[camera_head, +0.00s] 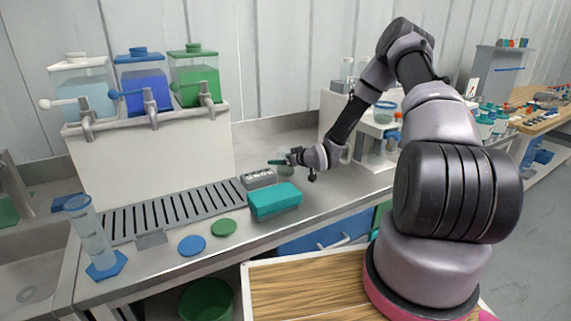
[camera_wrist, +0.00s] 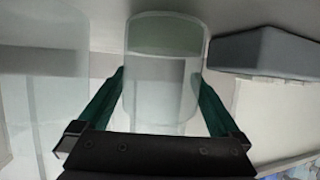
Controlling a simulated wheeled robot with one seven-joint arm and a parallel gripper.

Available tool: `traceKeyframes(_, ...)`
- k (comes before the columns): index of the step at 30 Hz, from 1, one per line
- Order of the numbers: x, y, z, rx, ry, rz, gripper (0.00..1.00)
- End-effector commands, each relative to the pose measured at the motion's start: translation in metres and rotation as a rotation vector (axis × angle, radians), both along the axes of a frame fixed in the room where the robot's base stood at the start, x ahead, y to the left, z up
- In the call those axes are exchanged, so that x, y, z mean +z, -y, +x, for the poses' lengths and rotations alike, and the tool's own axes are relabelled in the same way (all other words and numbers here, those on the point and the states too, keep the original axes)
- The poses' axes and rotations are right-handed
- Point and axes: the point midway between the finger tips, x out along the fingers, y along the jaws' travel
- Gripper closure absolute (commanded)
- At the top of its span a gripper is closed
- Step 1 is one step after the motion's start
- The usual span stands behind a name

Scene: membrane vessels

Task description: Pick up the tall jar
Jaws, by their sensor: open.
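A clear, round-walled jar (camera_wrist: 163,95) with a green end stands between the two green fingers of my gripper (camera_wrist: 162,78) in the wrist view. The fingers are open, one on each side of it; I cannot tell whether either touches it. In the head view my gripper (camera_head: 279,161) is low over the steel counter, behind the teal box. Only a faint greenish patch (camera_head: 287,170) shows there, and the jar's clear wall is hard to make out. Its full height cannot be told.
A grey block (camera_head: 259,178) and a teal box (camera_head: 275,200) sit in front of my gripper. Blue (camera_head: 191,245) and green (camera_head: 223,227) discs lie on the counter (camera_head: 150,275). A clear cylinder (camera_head: 92,238) stands at left. Another pale, translucent shape (camera_wrist: 42,90) is left of my fingers.

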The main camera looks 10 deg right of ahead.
Motion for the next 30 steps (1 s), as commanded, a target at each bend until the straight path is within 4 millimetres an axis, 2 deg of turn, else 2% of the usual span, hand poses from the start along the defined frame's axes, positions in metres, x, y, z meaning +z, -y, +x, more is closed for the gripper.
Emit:
traceKeyframes(9, -0.003, -0.003, 0.006, 0.000, -0.001, 0.000, 0.00)
traceKeyframes(11, -0.003, -0.003, 0.006, 0.000, -0.001, 0.000, 0.23)
traceKeyframes(12, -0.003, -0.003, 0.006, 0.000, -0.001, 0.000, 0.38)
traceKeyframes(15, -0.003, -0.003, 0.006, 0.000, -0.001, 0.000, 0.75)
traceKeyframes(23, -0.001, -0.003, 0.006, 0.000, 0.000, 0.000, 0.75)
traceKeyframes(26, 0.005, -0.003, 0.006, 0.000, 0.001, 0.000, 0.75)
traceKeyframes(30, 0.024, -0.003, 0.006, 0.000, 0.004, -0.001, 0.75)
